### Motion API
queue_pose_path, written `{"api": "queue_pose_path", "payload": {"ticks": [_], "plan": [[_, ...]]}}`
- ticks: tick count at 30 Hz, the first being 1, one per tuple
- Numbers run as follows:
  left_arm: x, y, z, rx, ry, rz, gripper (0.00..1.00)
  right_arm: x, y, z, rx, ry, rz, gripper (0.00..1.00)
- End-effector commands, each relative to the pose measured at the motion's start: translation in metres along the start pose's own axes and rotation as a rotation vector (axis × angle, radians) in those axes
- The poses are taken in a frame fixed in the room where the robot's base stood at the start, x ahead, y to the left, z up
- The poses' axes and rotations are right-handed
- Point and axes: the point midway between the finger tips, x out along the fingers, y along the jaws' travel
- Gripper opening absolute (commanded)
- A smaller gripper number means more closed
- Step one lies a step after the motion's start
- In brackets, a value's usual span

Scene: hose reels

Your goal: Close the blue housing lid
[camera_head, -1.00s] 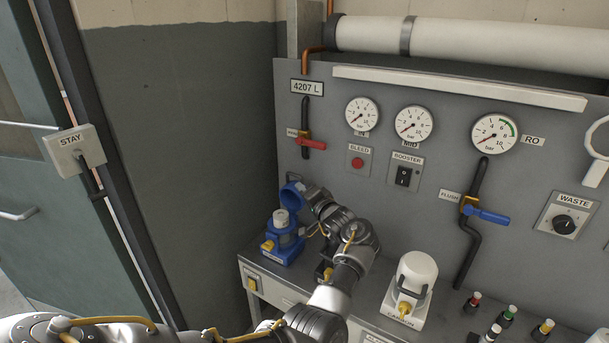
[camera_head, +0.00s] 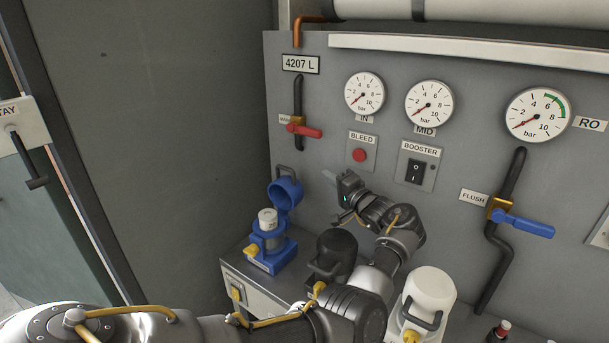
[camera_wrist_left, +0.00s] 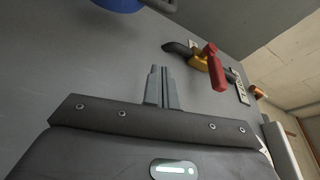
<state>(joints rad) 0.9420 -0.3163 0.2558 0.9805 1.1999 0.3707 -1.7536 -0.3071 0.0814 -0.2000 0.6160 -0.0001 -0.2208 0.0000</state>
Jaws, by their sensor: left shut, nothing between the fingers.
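The blue housing (camera_head: 271,249) stands at the left end of the bench, with a white cartridge (camera_head: 268,219) upright in it. Its blue lid (camera_head: 285,194) stands open, tilted up behind and to the right of the cartridge. My left gripper (camera_head: 329,176) is shut and empty, in front of the grey panel to the right of the lid and a little above it. The shut fingers (camera_wrist_left: 160,88) also show in the left wrist view, where part of a blue round thing (camera_wrist_left: 118,3), likely the lid, is cut off at the top edge. My right gripper is not in view.
A black housing (camera_head: 337,254) and a white housing (camera_head: 430,292) stand on the bench right of the blue one. A red-handled valve (camera_head: 304,130) is on the panel above the lid. A blue-handled valve (camera_head: 522,223) is farther right.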

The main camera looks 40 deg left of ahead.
Motion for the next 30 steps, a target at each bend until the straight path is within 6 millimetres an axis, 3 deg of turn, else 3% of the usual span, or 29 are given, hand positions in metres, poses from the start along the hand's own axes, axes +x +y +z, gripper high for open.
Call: {"api": "queue_pose_path", "payload": {"ticks": [8, 22, 30], "plan": [[0.022, -0.004, 0.004, 0.001, -0.009, -0.004, 0.00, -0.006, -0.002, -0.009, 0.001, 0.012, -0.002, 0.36], [0.106, -0.004, 0.003, 0.000, -0.005, -0.001, 0.00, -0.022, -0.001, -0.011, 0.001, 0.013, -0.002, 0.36], [0.092, -0.004, 0.028, 0.000, -0.003, 0.000, 0.00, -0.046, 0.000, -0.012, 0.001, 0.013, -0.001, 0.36]]}}
